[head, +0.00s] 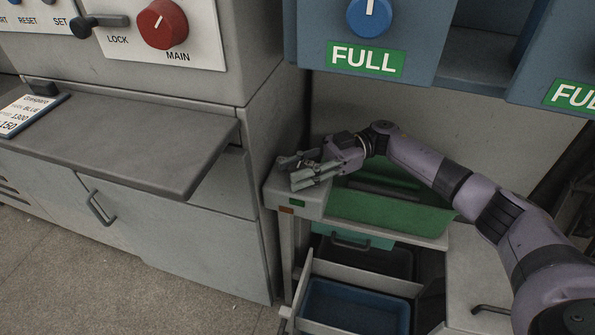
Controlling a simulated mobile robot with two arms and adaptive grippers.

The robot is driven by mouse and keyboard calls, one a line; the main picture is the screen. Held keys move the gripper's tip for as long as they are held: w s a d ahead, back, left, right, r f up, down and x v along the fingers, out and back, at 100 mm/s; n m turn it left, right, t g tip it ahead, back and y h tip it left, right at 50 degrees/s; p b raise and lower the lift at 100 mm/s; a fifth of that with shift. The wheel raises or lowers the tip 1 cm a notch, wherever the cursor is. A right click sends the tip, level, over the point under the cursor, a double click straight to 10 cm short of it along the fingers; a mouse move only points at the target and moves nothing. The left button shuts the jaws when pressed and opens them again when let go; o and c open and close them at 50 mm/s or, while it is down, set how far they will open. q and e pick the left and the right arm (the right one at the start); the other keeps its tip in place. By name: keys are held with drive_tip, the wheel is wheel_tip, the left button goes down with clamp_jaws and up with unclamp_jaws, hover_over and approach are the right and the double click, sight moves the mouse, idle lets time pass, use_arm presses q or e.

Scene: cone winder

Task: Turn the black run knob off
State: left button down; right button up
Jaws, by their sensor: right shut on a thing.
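My right gripper (304,172) is over the top of a small grey control box (312,205) at the left front corner of the workbench. Its fingers are closed around a small dark thing on the box top, which I take to be the black run knob. The fingers hide most of it, so its pointer and setting cannot be read. The box front has a green indicator (297,203) and a red-orange one (286,210). My left gripper is not in view.
A green tray (390,208) lies right of the box, under my right arm. Below is an open drawer with a blue bin (352,308). A grey cabinet with a shelf (130,135) stands left. Overhead hangs a blue-grey unit (400,20) with a FULL label. A red MAIN knob (162,24) is upper left.

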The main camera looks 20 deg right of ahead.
idle(0.4)
drive_tip(key=o, duration=1.2)
drive_tip(key=shift+c, duration=0.2)
drive_tip(key=w+d, duration=0.2)
drive_tip(key=d, duration=0.9)
drive_tip(key=shift+w+d, duration=0.15)
drive_tip(key=shift+d, duration=0.2)
